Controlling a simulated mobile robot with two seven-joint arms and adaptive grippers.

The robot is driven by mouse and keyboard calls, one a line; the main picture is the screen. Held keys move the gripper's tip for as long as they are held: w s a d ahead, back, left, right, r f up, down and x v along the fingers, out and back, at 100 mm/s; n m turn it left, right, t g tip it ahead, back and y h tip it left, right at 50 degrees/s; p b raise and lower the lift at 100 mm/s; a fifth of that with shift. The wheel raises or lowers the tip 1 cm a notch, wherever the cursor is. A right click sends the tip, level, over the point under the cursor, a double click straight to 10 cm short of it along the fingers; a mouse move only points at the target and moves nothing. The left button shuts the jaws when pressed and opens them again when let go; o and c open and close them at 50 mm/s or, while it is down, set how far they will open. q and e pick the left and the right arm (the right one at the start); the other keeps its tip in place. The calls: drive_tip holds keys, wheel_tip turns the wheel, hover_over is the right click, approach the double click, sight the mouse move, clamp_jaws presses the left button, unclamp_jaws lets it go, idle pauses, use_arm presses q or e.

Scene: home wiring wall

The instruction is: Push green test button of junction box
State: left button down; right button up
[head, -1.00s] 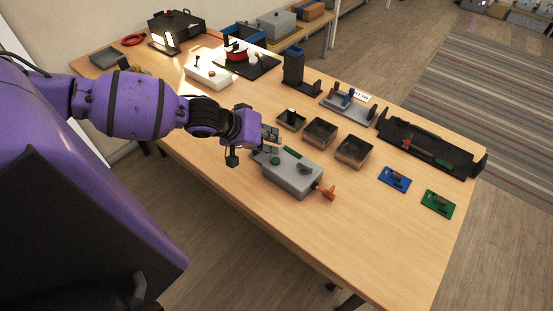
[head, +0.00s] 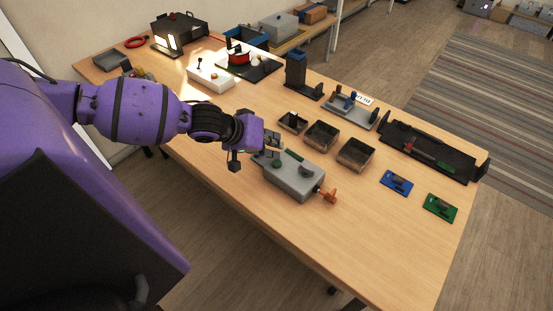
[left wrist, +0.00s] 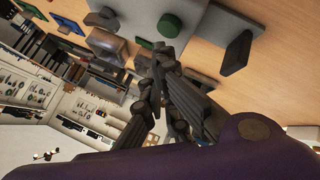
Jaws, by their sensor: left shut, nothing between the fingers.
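The grey junction box (head: 290,184) lies on the wooden table in the head view. On its top are a round green button (head: 277,164), a green bar (head: 295,155) and a dark knob (head: 306,171). An orange handle (head: 329,196) sticks out of its right end. My left gripper (head: 272,153) is at the box's left end, close to the green button; contact cannot be told. In the left wrist view its shut, empty fingers (left wrist: 160,66) point towards a round green cap (left wrist: 168,26). My right gripper is not in view.
Three small open bins (head: 321,134) stand behind the box. A blue board (head: 396,183) and a green board (head: 440,207) lie to the right. A black tray (head: 430,150) is at the back right. The table's front strip is clear.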

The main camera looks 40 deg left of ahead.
sight(275, 160)
use_arm(q)
drive_tip(key=shift+f, duration=0.15)
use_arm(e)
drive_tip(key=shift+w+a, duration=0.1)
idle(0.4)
use_arm(q)
drive_tip(key=shift+f, duration=0.3)
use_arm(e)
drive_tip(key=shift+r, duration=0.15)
